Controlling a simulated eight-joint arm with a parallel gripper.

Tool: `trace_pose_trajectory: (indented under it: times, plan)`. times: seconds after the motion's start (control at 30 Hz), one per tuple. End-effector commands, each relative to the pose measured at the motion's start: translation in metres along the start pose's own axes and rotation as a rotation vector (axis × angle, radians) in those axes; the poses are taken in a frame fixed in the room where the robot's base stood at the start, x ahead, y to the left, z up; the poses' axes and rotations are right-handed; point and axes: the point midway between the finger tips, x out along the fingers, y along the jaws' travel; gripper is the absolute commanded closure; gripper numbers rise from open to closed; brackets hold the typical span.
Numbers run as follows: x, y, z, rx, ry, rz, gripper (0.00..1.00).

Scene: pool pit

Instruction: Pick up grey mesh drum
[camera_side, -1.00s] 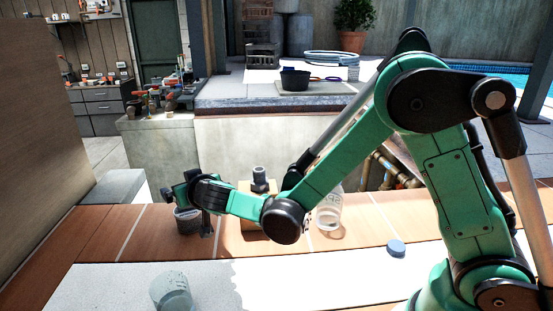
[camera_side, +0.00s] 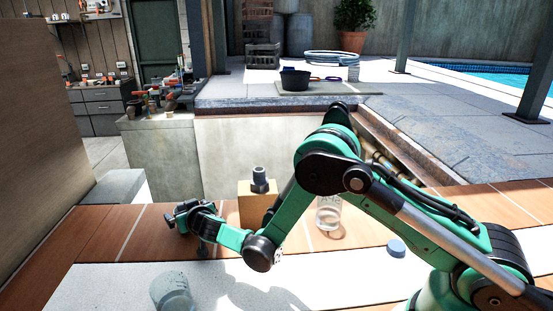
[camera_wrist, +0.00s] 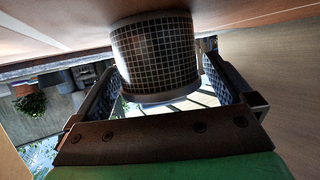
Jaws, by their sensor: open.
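The grey mesh drum (camera_wrist: 155,55) fills the upper middle of the wrist view, a squat cylinder with a dark grid pattern and a paler rim. It meets the tan tiled surface at the top of that upside-down-looking view. My gripper (camera_wrist: 162,85) is open, with one finger on each side of the drum. Gaps show beside the drum, and I cannot tell whether either finger touches it. In the side view my gripper (camera_side: 189,216) is low over the tiles at the left, and I cannot make out the drum there.
A wooden block (camera_side: 256,207) with a black bolt-like part (camera_side: 259,180) stands right of my gripper. Beyond it are a clear jar (camera_side: 329,212) and a small blue disc (camera_side: 396,248). A translucent cup (camera_side: 172,292) stands in front. A brown panel (camera_side: 40,130) rises at the left.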

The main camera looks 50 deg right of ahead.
Motion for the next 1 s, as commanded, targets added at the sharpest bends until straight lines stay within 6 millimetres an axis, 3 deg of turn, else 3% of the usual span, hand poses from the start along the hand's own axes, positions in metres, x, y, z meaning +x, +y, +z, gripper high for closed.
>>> trace_pose_trajectory:
  times: [0.1,0.37,0.77,1.0]
  plan:
    - [0.0,0.0,0.0,0.0,0.0,0.0,0.0]
    - [0.0,0.0,0.0,0.0,0.0,0.0,0.74]
    - [-0.003,0.0,-0.006,0.0,0.0,0.0,0.76]
    - [-0.017,0.0,-0.039,0.0,0.0,0.0,0.76]
